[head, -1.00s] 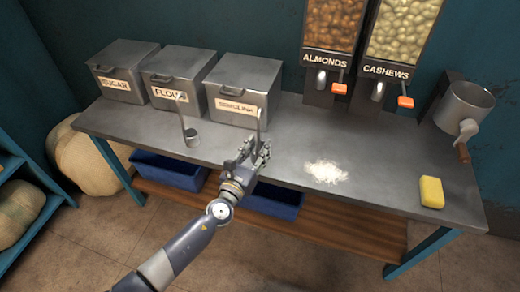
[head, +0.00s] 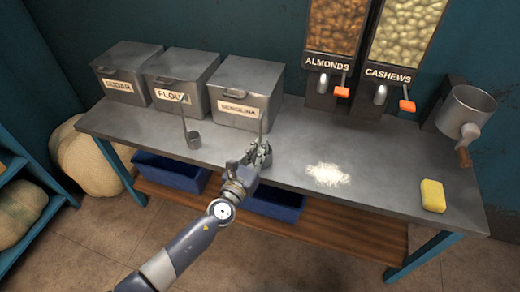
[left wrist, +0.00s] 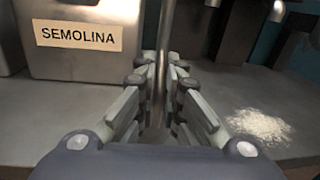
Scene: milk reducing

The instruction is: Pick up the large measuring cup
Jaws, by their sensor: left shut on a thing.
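My left gripper (head: 262,152) is over the table in front of the semolina bin. It is shut on the upright thin metal handle (head: 261,122) of a measuring cup, which I take for the large measuring cup. In the left wrist view the handle (left wrist: 159,65) runs vertically between the fingers (left wrist: 159,95). The cup's bowl is hidden behind my fingers, so I cannot see its size or whether it touches the table. Another metal measuring cup (head: 193,140) stands on the table to the left, its long handle upright. My right gripper is not in view.
Lidded sugar (head: 125,60), flour (head: 180,68) and semolina (head: 247,80) bins line the back of the table (head: 120,128). Spilled white powder (head: 327,174) and a yellow sponge (head: 433,195) lie to the right. Nut dispensers (head: 333,40) and a grinder-like metal container (head: 465,110) stand behind.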

